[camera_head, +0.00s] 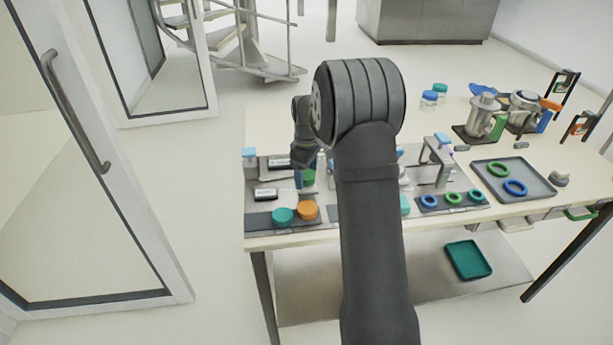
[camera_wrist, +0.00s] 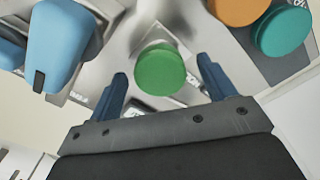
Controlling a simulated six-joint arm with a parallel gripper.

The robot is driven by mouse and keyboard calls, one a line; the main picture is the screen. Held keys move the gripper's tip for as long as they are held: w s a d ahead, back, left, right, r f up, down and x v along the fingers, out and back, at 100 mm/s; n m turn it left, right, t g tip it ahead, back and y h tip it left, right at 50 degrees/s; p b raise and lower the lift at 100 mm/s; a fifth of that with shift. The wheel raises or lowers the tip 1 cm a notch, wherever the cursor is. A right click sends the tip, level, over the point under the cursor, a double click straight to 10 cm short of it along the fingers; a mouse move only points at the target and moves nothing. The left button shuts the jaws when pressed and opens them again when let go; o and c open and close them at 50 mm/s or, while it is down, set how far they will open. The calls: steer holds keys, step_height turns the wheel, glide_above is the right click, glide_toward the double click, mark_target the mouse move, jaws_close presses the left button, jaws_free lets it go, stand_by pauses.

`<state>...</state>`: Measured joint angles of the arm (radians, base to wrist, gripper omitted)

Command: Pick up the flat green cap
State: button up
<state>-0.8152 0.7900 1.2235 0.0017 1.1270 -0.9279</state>
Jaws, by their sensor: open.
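The flat green cap (camera_wrist: 160,70) is a round disc near the middle of the wrist view. In the head view the green cap (camera_head: 308,179) shows at the left part of the bench, partly hidden by my gripper. My gripper (camera_wrist: 163,66) is open, with one blue finger on each side of the cap in the wrist view. No contact between fingers and cap shows; I cannot tell the exact height between them. In the head view my gripper (camera_head: 303,176) hangs over the cap, with its fingertips hard to make out.
An orange cap (camera_head: 307,210) and a teal cap (camera_head: 283,216) sit on a dark mat near the front edge. A blue-topped object (camera_wrist: 62,45) stands left in the wrist view. A grey tray (camera_head: 540,187) with rings lies at the right. My arm hides the bench's middle.

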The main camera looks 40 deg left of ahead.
mark_target(307, 174)
steer(key=c, duration=1.2)
steer(key=shift+o, duration=0.2)
step_height(307, 174, up, 14)
steer(key=shift+f, duration=0.2)
